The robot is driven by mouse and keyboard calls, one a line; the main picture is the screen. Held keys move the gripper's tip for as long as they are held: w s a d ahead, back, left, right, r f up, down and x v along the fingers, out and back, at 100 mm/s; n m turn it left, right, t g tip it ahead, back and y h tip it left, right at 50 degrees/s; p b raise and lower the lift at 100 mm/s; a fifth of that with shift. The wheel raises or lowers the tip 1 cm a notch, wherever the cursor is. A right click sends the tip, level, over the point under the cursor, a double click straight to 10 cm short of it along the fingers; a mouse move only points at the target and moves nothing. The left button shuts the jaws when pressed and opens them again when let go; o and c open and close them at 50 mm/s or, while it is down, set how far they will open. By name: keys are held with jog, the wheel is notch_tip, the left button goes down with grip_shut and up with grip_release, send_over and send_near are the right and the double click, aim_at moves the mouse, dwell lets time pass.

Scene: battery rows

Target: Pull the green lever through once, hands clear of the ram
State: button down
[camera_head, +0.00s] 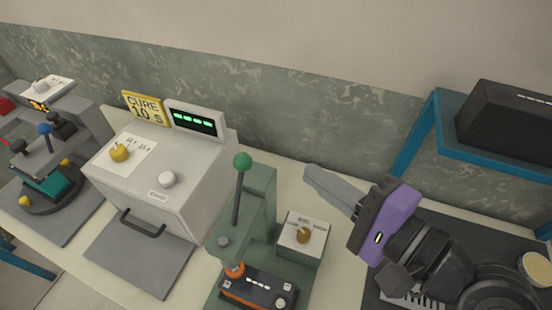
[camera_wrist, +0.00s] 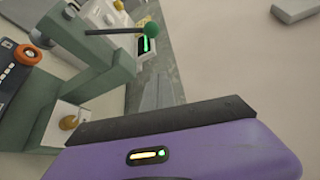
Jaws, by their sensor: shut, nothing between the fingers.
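The green lever (camera_head: 242,161) is a green ball on a dark rod, standing nearly upright on a green press (camera_head: 262,188). The ball and rod also show at the top of the wrist view (camera_wrist: 152,30). Below the lever, an orange ring (camera_head: 234,270) sits at the lower end of the ram area, over a dark block with orange trim (camera_head: 258,289). The contact between ring and block is hard to tell. My gripper (camera_head: 310,175) is shut and empty, to the right of the lever and apart from it. Its fingers show partly in the wrist view (camera_wrist: 156,93).
A box with a gold knob (camera_head: 303,235) adjoins the press on the right. A grey curing unit (camera_head: 165,180) with a lit display stands left. Another machine (camera_head: 50,180) stands far left. A blue shelf (camera_head: 480,155) holding a black case is at right.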

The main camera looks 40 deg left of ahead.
aim_at(239, 192)
jog(key=shift+s+a+p, duration=0.25)
jog(key=shift+a+p, duration=0.25)
jog(key=shift+a, duration=1.05)
jog(key=shift+s+a+p, duration=0.3)
jog(key=shift+a+p, duration=0.25)
jog(key=shift+a, duration=1)
jog(key=shift+s+a+p, duration=0.25)
jog(key=shift+a+p, duration=0.25)
jog(key=shift+a, duration=1.05)
jog(key=shift+f, duration=0.1)
jog(key=shift+s, duration=0.1)
